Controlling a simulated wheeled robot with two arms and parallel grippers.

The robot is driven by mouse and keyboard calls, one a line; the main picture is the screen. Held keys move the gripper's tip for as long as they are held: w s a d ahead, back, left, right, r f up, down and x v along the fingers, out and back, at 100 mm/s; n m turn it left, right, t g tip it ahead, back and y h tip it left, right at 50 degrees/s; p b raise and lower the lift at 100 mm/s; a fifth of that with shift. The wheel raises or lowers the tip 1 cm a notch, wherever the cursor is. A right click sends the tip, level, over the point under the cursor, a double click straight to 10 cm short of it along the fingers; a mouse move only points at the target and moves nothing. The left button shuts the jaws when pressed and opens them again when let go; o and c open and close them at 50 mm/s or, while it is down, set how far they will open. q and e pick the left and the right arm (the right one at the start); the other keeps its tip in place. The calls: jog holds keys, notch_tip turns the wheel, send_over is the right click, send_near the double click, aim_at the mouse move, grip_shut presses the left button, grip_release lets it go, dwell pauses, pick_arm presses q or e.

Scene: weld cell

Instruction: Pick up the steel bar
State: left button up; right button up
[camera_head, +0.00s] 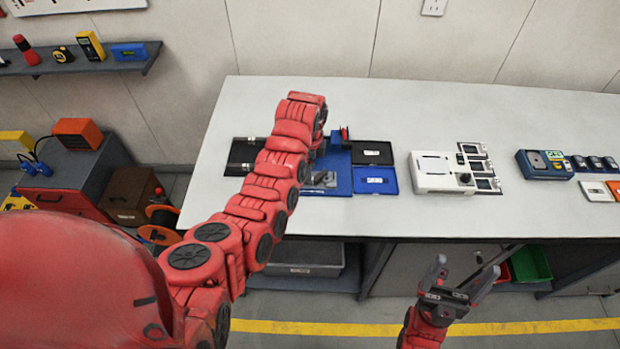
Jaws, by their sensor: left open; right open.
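My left arm (268,185) reaches over the bench, and its far end is above the blue fixture (338,158). The jaws of my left gripper are hidden behind the arm. A grey metal piece (322,180) lies at the front of the blue fixture, partly covered by the arm. It may be the steel bar, but I cannot tell for certain. My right gripper (466,274) is open and empty, in front of the bench and below its top edge, well away from the fixture.
On the white bench (395,111) stand a black tray (371,152), a blue tray (375,181), a white device (440,172) and a blue-grey device (544,164). A grey bin (308,259) and a green bin (531,264) sit below. The bench's back strip is clear.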

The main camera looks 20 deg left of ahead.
pick_arm(q)
jog(key=shift+f+p, duration=0.55)
jog(key=shift+f, duration=1.05)
grip_shut()
